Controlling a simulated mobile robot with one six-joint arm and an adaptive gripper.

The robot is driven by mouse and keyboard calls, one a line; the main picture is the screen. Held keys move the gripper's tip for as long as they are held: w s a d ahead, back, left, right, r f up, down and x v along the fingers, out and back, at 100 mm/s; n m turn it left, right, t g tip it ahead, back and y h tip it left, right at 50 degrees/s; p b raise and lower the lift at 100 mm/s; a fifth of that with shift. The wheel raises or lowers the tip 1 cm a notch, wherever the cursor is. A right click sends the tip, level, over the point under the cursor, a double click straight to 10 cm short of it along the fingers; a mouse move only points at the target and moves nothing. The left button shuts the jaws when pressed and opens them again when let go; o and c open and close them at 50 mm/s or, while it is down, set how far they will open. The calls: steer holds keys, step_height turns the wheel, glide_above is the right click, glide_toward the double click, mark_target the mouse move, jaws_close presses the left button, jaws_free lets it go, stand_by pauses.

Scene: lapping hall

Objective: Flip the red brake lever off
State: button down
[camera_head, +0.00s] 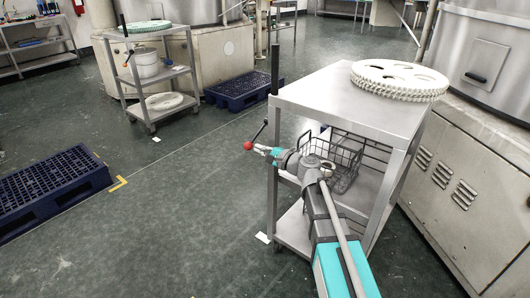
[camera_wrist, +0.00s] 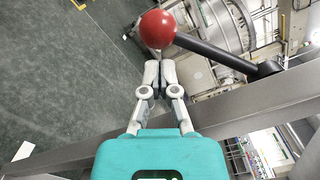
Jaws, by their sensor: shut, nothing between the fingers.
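The brake lever is a dark rod (camera_wrist: 215,53) with a red ball knob (camera_head: 247,145) at its end. It is fixed to the left side of a grey metal trolley (camera_head: 315,99), and the knob points left and down in the head view. My gripper (camera_head: 259,149) is beside the knob, on its right in the head view. In the wrist view the red knob (camera_wrist: 158,29) is just beyond my shut, empty fingertips (camera_wrist: 160,66). I cannot tell whether they touch it. The rod runs from the knob rightward to a dark pivot (camera_wrist: 269,68).
White perforated discs (camera_head: 399,80) lie on the trolley's top, and a wire basket (camera_head: 345,165) is on its shelf. A second trolley (camera_head: 148,80) stands further back. Blue pallets (camera_head: 50,183) lie on the floor at left. A machine cabinet (camera_head: 455,185) is at right. Open floor lies left of the trolley.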

steer(key=shift+w+a, duration=0.2)
steer(key=shift+s+a+r, duration=0.15)
steer(key=shift+s+a, duration=0.05)
steer(key=shift+a, duration=0.05)
stand_by(0.5)
